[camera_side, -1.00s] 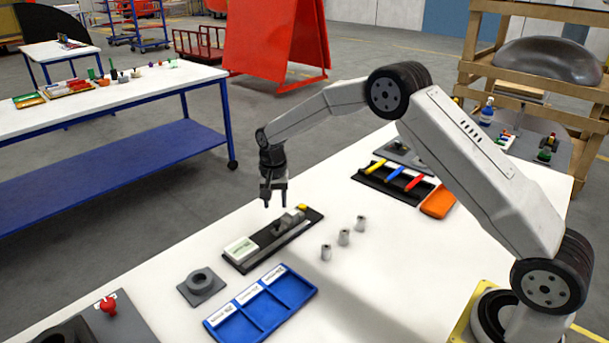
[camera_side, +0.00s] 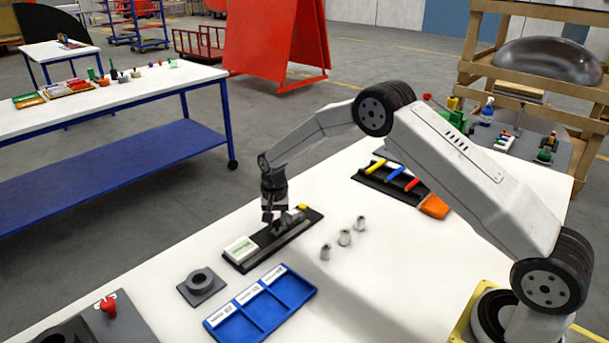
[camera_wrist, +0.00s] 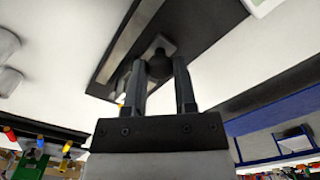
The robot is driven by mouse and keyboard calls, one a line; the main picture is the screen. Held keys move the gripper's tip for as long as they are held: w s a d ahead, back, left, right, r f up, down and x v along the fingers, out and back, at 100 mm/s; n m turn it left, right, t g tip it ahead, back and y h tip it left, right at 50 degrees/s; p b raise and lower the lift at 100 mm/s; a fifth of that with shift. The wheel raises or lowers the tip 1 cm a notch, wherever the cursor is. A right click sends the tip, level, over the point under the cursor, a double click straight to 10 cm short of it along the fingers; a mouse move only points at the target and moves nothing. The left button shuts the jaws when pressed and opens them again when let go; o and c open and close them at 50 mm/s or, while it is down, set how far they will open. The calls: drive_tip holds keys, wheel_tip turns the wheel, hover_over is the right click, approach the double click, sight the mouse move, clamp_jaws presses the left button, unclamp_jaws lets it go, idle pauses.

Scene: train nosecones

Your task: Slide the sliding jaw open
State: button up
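The long dark fixture (camera_side: 258,248) lies on the white table, with a white label plate at its near left end and a yellow spot at its far right end. The grey sliding jaw (camera_side: 295,217) sits on it, partly hidden by my gripper. My gripper (camera_side: 275,219) points down at the fixture. In the wrist view my gripper (camera_wrist: 160,68) has its two fingers apart, one on each side of a dark round knob (camera_wrist: 159,64) on a grey block. I cannot tell whether the fingers touch the knob.
A dark rack with coloured bars (camera_side: 372,182) is farther back.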

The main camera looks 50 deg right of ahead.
clamp_jaws()
drive_tip(key=shift+r, duration=0.1)
idle(1.1)
